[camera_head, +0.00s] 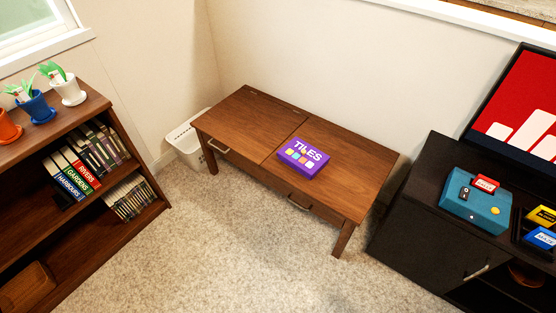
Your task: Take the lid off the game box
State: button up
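The game box (303,157) is a purple box marked "TILES" with small coloured squares on its top. It lies flat on the low brown wooden table (243,123), a little right of the table's middle seam. Its lid appears to be on, with the top face covering the box. My gripper is not in view, and nothing touches the box.
A shelf (75,126) with books and potted plants stands at left. A white basket (186,143) sits beside the table. A dark cabinet (413,227) with a teal console (476,203) and a screen (518,105) stands at right. Carpet (232,247) in front is clear.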

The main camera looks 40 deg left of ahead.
aim_at(303, 155)
jog(key=u, duration=1.6)
jog(key=i, duration=1.4)
jog(key=z, duration=0.6)
